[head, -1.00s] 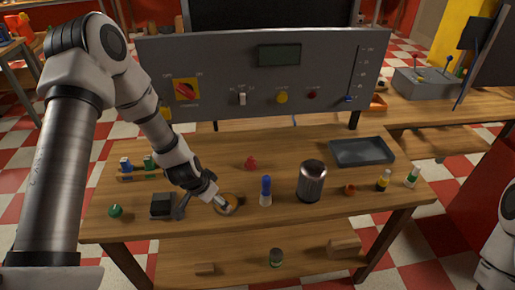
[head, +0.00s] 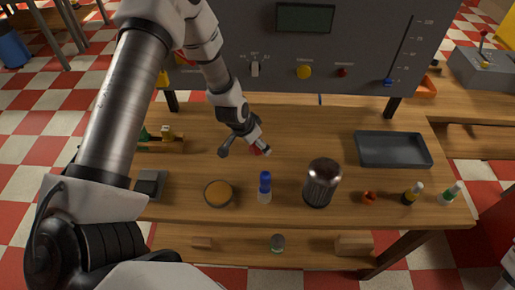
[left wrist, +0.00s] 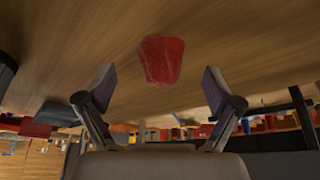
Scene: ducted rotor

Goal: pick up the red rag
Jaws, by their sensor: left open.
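The red rag (head: 257,150) lies crumpled on the wooden table, in the middle, partly hidden by my left gripper in the head view. In the left wrist view the rag (left wrist: 161,60) lies ahead of the fingertips, centred between them with bare table on both sides. My left gripper (head: 245,149) reaches down at the rag from behind-left. Its two fingers (left wrist: 160,88) are spread open and nothing is between them. My right gripper is not in view.
A grey control panel (head: 350,50) stands behind.

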